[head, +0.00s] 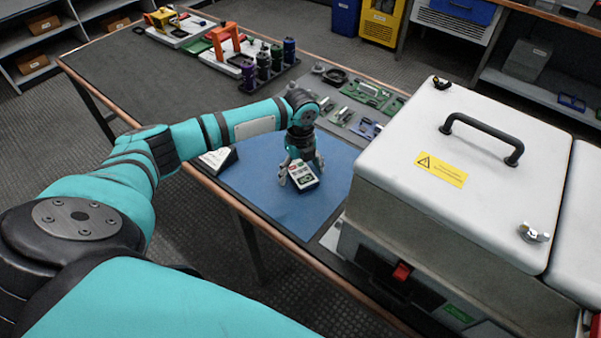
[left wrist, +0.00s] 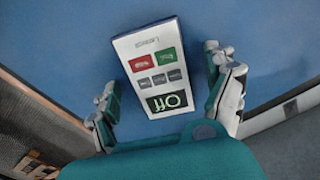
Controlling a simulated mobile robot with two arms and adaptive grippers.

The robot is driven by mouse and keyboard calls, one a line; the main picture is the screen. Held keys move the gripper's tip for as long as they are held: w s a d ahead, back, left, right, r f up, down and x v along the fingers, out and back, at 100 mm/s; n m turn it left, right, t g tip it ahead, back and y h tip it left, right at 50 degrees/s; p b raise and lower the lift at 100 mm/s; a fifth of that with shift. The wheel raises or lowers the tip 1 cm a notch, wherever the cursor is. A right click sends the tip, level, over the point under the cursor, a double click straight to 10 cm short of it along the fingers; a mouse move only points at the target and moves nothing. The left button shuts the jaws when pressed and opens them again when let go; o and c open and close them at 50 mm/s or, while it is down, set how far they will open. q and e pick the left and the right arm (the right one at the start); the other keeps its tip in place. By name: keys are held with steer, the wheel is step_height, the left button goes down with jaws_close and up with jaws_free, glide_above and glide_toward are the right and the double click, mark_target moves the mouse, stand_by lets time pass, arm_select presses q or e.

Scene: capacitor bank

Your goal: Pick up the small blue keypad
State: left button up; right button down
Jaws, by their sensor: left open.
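A small keypad (head: 304,178) lies on the blue mat (head: 258,178). In the left wrist view the keypad (left wrist: 152,68) shows between the two fingers, with a dark side edge. My left gripper (head: 301,170) is open and points down over the keypad. In the left wrist view, mat shows between the left finger and the keypad, while the right finger is close to the keypad's edge. Whether that finger touches it I cannot tell. My right gripper is not in view.
A large white case (head: 465,140) with a black handle stands just right of the mat. A white device with a dark side (head: 216,160) sits left of the mat.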

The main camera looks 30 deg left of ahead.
mark_target(300, 172)
arm_select(q)
steer(key=shift+f, duration=0.1)
steer(key=c, duration=1.4)
steer(key=shift+w+a+b, duration=0.1)
steer(key=shift+b, duration=0.4)
steer(key=shift+c, duration=0.2)
step_height(300, 172, up, 11)
steer(key=shift+f+p, duration=0.2)
steer(key=shift+p, duration=0.1)
